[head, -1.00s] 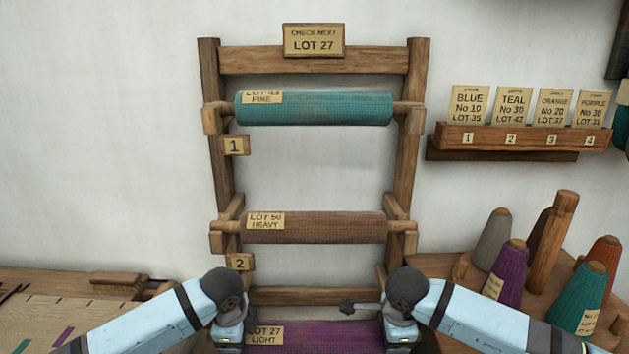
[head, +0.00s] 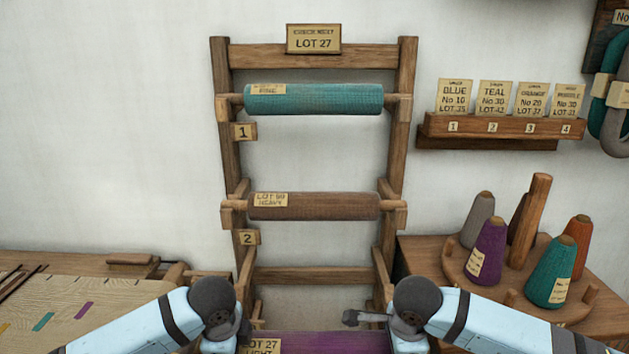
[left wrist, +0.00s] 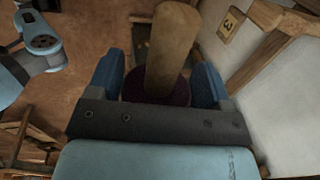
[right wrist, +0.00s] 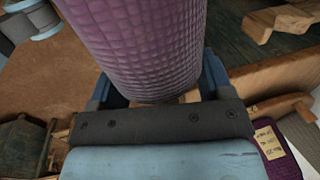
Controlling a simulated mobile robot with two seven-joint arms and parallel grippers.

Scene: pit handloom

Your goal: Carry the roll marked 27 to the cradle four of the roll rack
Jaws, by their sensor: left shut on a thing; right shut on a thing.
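The purple roll marked LOT 27 LIGHT (head: 320,342) lies level at the bottom edge of the head view, cut off below. My left gripper (head: 224,342) is shut at its left end; the left wrist view shows a wooden spindle (left wrist: 170,50) between the blue fingers. My right gripper (head: 408,342) is shut at its right end; the purple cloth (right wrist: 140,45) fills much of the right wrist view. The roll rack (head: 408,120) stands ahead against the wall. A tag 3 (left wrist: 231,24) shows in the left wrist view. I cannot make out cradle four.
Cradle 1 holds a teal roll (head: 313,99); cradle 2 holds a brown roll (head: 325,206). A sign on top reads LOT 27 (head: 313,40). A table with yarn cones (head: 490,250) stands at right. The loom cloth (head: 70,305) is at left.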

